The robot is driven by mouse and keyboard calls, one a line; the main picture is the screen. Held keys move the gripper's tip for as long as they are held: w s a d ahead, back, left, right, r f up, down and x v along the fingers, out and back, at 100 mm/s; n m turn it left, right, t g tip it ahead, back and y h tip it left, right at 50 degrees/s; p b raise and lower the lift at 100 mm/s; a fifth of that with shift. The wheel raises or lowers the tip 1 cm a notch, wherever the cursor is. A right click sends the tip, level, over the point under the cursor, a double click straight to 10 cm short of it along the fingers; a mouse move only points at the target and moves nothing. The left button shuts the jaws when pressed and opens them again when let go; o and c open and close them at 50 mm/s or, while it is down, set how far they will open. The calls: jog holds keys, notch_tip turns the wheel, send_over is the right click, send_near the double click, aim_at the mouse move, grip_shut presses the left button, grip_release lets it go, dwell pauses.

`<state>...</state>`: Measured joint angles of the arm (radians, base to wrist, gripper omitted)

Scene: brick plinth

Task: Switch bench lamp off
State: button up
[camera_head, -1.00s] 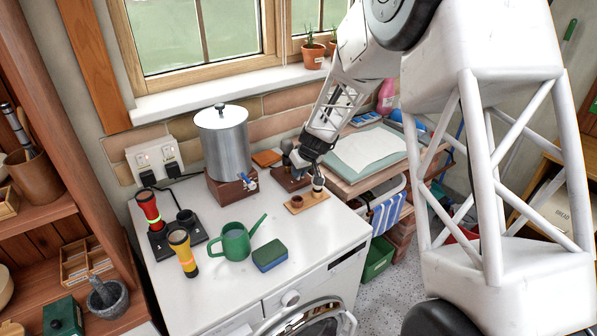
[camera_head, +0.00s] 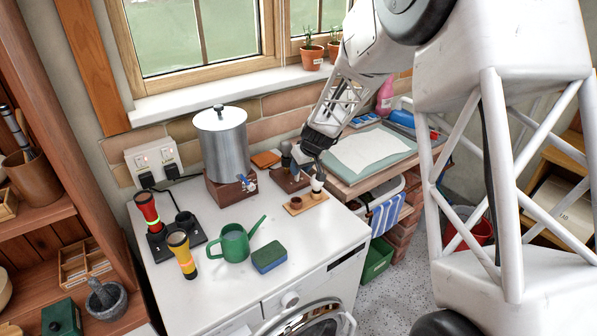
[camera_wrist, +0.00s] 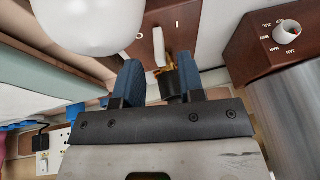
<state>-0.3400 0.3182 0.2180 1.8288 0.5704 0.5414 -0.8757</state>
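The bench lamp's dark red-brown base (camera_head: 287,181) seems to be the block at the back of the white worktop, right of the metal urn. In the wrist view a brown block (camera_wrist: 183,12) carries a pale lever (camera_wrist: 159,47) between an "O" mark on the left and an "I" mark on the right. I cannot tell which way it leans. My gripper (camera_head: 304,164) is low over this block. In the wrist view its two blue fingers (camera_wrist: 159,80) are apart with nothing held, and the lever lies beyond the gap. A dark, brass-ended part (camera_wrist: 172,80) shows by the right finger.
The metal urn (camera_head: 222,142) stands close on the left. A small wooden tray (camera_head: 307,203) with a brown cup and a white rounded object is just in front. A green watering can (camera_head: 235,243) and a sponge (camera_head: 269,255) stand further forward. The worktop's front right is clear.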

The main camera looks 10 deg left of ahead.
jog(key=v, duration=0.5)
jog(key=shift+s+d, duration=0.1)
dwell(0.4)
jog(key=s+d+r+m+h, duration=0.1)
jog(key=s+d+r+m, duration=0.1)
jog(key=s+d+r, duration=0.75)
jog(key=s+d+r+m+h, duration=0.1)
jog(key=s+d+r+m, duration=0.1)
jog(key=s+d+r, duration=0.65)
jog(key=s+d+m, duration=0.1)
jog(key=s+d, duration=0.3)
jog(key=s, duration=0.5)
jog(key=s+d+f+m+h, duration=0.1)
jog(key=s+d, duration=0.3)
jog(key=s, duration=0.6)
jog(key=s+d+f+m+h, duration=0.1)
jog(key=s+d, duration=0.4)
jog(key=s, duration=0.5)
jog(key=shift+s+f+m, duration=0.2)
jog(key=shift+m, duration=0.7)
